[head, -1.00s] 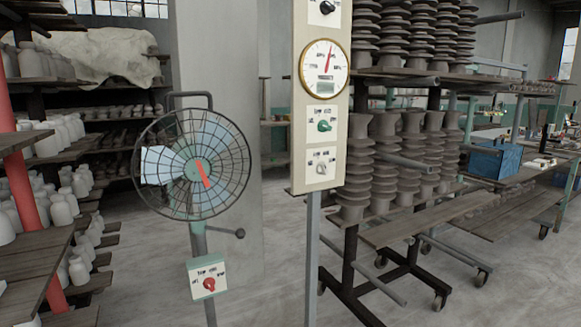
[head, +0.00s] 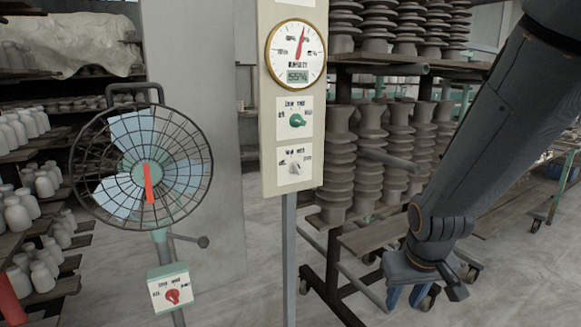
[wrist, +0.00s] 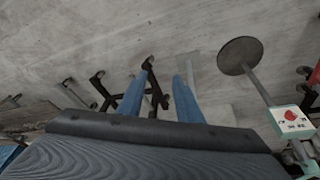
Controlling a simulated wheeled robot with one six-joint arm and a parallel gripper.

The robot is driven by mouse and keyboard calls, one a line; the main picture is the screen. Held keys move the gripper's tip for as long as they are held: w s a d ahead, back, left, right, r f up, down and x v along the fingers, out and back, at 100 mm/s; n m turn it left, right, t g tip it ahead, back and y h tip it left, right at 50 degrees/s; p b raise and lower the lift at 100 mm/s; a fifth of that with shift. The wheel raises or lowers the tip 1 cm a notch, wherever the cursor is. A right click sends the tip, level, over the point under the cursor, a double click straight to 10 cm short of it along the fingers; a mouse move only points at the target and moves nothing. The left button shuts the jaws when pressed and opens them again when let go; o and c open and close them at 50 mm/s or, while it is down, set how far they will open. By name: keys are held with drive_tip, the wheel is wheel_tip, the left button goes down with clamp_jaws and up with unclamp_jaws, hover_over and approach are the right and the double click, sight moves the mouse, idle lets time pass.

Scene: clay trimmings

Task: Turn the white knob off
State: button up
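The white knob (head: 296,167) sits on the lowest plate of a tall cream panel (head: 268,150) in the head view. Its pointer looks close to upright; the small labels around it are too blurred to read. A green knob (head: 296,120) is on the plate just above, and a round humidity dial (head: 282,60) reading 55% is above that. My gripper (head: 408,297) hangs low at the right, pointing down, well apart from the panel. In the wrist view my gripper (wrist: 158,92) shows two blue fingers spread apart with nothing between them; the white knob is not in that view.
A caged fan (head: 142,168) stands left of the panel, with a red knob (head: 172,296) on its control box. The box also shows in the wrist view (wrist: 292,122). Wheeled racks of stacked grey pieces (head: 368,170) stand behind the panel. Floor before the panel looks clear.

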drive_tip(key=w+a+r+n+t+p, duration=0.1)
drive_tip(key=w+a+r+t, duration=0.1)
drive_tip(key=w, duration=0.4)
drive_tip(key=w+a+r+n+t, duration=0.1)
drive_tip(key=w+t, duration=0.1)
drive_tip(key=w, duration=0.4)
drive_tip(key=n+t+y+p, duration=0.4)
drive_tip(key=n+t+y, duration=0.35)
drive_tip(key=y, duration=0.25)
approach(300, 168)
drive_tip(key=shift+n, duration=0.25)
drive_tip(key=shift+p+x, duration=0.75)
drive_tip(key=shift+x, duration=3.45)
drive_tip(key=shift+s+a, duration=0.1)
clamp_jaws()
